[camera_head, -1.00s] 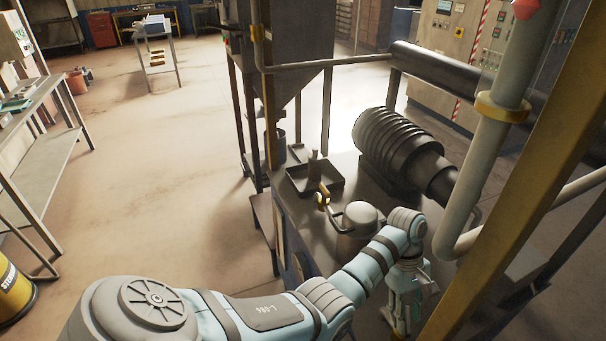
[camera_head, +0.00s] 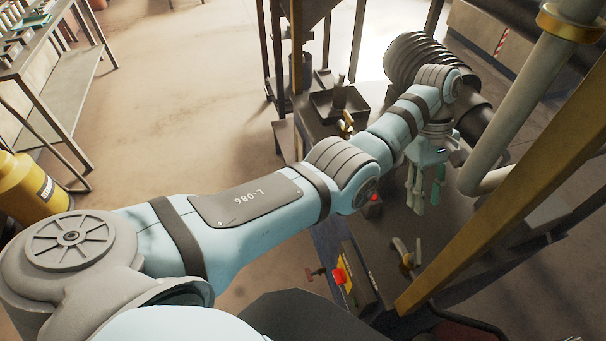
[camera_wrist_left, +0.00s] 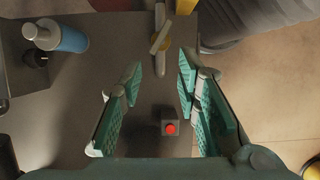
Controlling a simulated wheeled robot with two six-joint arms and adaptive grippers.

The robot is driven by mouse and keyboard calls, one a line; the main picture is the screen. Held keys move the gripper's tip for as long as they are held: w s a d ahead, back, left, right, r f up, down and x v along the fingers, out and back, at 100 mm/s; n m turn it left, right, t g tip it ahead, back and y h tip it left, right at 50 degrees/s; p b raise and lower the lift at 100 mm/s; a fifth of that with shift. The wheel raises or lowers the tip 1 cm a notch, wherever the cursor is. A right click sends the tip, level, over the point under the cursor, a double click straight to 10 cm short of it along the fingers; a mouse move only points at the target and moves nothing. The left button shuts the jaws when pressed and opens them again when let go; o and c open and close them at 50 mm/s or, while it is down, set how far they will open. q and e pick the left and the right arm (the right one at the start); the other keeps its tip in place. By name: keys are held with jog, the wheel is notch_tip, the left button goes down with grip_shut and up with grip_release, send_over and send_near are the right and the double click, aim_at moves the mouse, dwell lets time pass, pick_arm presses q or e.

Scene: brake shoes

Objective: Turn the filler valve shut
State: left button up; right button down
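A small valve with a brass body and a pale lever (camera_head: 405,256) stands on the dark bench top in the head view. Another brass handle (camera_head: 345,124) shows by the tray, partly behind my arm. The wrist view shows a lever valve (camera_wrist_left: 160,42) beyond the fingertips; I cannot tell for certain which handle this is. My left gripper (camera_head: 425,200) points down over the bench, above and behind the pale lever in the head view. In the wrist view its green-padded fingers (camera_wrist_left: 160,78) are wide apart with nothing between them. My right gripper is not in view.
A red button (camera_wrist_left: 170,128) shows low between the fingers in the wrist view. A blue bottle (camera_wrist_left: 68,38) stands upper left there. The head view shows a black tray (camera_head: 322,104), a ribbed black cylinder (camera_head: 415,58), a grey pipe (camera_head: 520,120) and a yellow post (camera_head: 500,205).

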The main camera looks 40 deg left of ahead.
pick_arm(q)
jog(key=s+a+f+m+t+b, duration=0.1)
jog(key=s+a+f, duration=0.4)
jog(key=f, duration=0.7)
jog(key=s+a+f+m+t+y+b, duration=0.1)
jog(key=s+a+f, duration=0.3)
jog(key=f, duration=0.8)
jog(key=s+a+f+m+t+y+b, duration=0.1)
jog(key=s+a+f+m+b, duration=0.2)
jog(key=f, duration=0.9)
jog(key=s+a, duration=0.2)
jog(key=a, duration=0.2)
jog(key=shift+s+f+t, duration=0.2)
jog(key=shift+s+t, duration=0.1)
jog(key=shift+t, duration=0.1)
jog(key=shift+a+f, duration=0.1)
